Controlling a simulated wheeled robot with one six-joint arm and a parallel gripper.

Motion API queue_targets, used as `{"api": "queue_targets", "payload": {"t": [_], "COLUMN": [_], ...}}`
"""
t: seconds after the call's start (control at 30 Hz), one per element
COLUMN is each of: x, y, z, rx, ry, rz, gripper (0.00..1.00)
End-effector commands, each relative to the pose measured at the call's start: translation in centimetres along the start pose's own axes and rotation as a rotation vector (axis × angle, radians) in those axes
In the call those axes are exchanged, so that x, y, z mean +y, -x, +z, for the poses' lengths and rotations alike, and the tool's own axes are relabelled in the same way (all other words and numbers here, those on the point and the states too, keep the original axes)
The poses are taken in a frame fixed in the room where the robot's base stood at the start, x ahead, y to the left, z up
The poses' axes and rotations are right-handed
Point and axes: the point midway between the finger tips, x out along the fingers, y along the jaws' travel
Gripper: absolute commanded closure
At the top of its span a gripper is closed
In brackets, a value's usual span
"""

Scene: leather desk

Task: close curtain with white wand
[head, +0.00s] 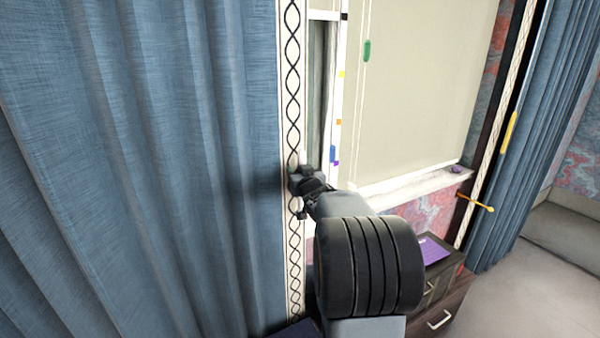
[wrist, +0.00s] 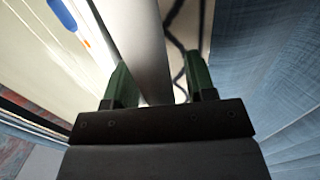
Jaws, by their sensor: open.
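The blue curtain (head: 150,150) fills the left of the head view and hangs in folds, with a patterned white trim (head: 293,90) along its edge. My gripper (head: 303,178) is at this trim. In the wrist view its two dark green fingers (wrist: 158,82) are apart. A pale bar, apparently the white wand (wrist: 142,45), runs down between the fingers, nearer the left one. I cannot tell if it touches that finger. In the head view a short white piece of the wand (head: 302,158) shows just above my gripper. My arm hides what is below.
A window with a pale blind (head: 420,90) and green handle (head: 367,51) is right of the curtain. Another blue curtain (head: 545,130) with a yellow wand (head: 509,132) hangs at far right. A dark drawer cabinet (head: 440,295) with a purple item (head: 432,255) stands below.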

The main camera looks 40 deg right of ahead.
Motion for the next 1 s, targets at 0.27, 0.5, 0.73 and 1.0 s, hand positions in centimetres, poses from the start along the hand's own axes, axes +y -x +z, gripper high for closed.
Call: {"api": "queue_targets", "payload": {"t": [0.27, 0.5, 0.73, 1.0], "x": [-0.01, -0.01, -0.01, -0.01], "y": [-0.06, -0.04, -0.04, -0.04], "z": [0.04, 0.03, 0.03, 0.03], "rx": [-0.001, 0.0, 0.0, -0.001], "ry": [0.0, 0.0, 0.0, 0.0], "rz": [0.0, 0.0, 0.0, 0.0], "gripper": [0.5, 0.73, 0.95, 1.0]}}
